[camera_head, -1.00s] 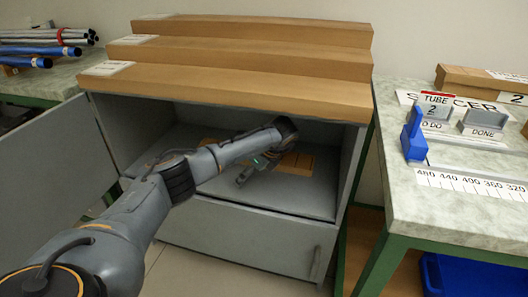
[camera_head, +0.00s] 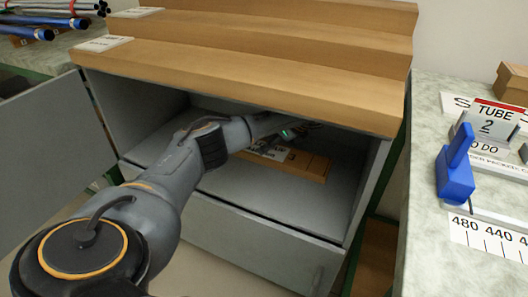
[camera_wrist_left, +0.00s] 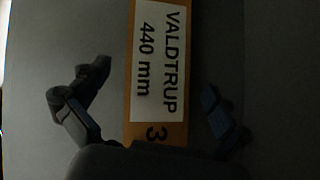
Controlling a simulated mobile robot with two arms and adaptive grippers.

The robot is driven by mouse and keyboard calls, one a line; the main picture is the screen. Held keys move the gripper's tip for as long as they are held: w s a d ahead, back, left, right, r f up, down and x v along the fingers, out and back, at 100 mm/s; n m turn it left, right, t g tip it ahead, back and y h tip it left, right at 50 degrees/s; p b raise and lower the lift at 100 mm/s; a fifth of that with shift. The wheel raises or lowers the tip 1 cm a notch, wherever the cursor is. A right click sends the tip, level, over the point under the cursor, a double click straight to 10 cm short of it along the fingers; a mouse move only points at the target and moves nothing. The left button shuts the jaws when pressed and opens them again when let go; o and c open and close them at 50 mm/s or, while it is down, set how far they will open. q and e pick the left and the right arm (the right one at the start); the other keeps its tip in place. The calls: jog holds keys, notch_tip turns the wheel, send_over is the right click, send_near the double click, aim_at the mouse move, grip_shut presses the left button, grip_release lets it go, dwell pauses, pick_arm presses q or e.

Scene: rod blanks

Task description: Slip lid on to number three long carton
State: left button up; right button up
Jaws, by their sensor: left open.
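A brown cardboard piece (camera_head: 314,168) with white labels lies on the shelf inside the grey cabinet. In the left wrist view its label (camera_wrist_left: 155,60) reads VALDTRUP 440 mm, with a 3 printed beside it. I cannot tell whether it is the carton, its lid or both together. My left gripper (camera_wrist_left: 155,80) is open, one finger on each side of this narrow piece, not visibly touching it. In the head view my left arm reaches into the cabinet, and the hand is partly hidden under the top edge. My right gripper is not in view.
The cabinet top (camera_head: 250,75) overhangs the opening closely above my arm. Its grey door (camera_head: 45,145) stands open on the left. A bench (camera_head: 430,130) on the right holds a blue block (camera_head: 455,175), a TUBE 2 sign (camera_head: 494,122) and a scale. Tubes lie at the far left.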

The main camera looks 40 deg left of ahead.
pick_arm(q)
jog(key=b+x, duration=0.1)
jog(key=x, duration=0.3)
jog(key=shift+a+f+b, duration=0.1)
jog(key=shift+f+b, duration=0.15)
jog(key=shift+b, duration=0.15)
jog(key=shift+r, duration=0.1)
jog(key=shift+c, duration=0.2)
jog(key=shift+s, duration=0.1)
jog(key=c, duration=0.8)
jog(key=shift+r, duration=0.15)
